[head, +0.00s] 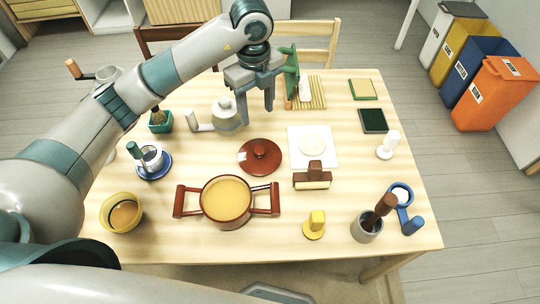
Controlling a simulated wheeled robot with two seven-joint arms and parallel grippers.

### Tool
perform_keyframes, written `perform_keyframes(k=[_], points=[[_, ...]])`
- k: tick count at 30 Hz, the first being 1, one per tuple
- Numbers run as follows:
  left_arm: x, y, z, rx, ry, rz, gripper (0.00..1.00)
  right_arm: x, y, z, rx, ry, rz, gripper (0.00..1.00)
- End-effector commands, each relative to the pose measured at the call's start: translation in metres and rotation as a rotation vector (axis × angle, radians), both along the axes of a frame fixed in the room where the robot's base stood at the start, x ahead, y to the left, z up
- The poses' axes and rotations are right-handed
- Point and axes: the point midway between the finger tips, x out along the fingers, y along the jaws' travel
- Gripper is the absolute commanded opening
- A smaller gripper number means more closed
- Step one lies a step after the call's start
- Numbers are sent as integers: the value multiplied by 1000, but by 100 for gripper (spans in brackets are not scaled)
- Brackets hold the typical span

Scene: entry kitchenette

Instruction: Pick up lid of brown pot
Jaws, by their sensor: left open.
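The brown lid (251,164) with a round knob on top lies flat on the table, just behind the brown pot. The brown pot (226,221) has a bar handle on each side and yellowish contents; its top is uncovered. My left gripper (255,113) is open and empty, pointing down above the table. In the picture its fingertips are above and behind the lid, apart from the knob. My right gripper is not in view.
A pale kettle-like vessel (227,117) stands left of my left gripper. A yellow bowl (121,213) and a grey mortar (366,226) flank the pot.

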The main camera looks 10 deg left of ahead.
Motion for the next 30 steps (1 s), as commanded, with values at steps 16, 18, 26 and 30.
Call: perform_keyframes(k=[16, 18, 26, 30], points=[[2, 2, -6, 2, 2, 3, 50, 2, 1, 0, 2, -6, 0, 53], [2, 2, -10, 2, 4, 2, 50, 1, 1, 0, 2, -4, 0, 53], [0, 2, -43, 3, 8, 4, 50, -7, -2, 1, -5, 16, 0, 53], [0, 2, -67, 3, 8, 4, 50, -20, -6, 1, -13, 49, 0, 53]])
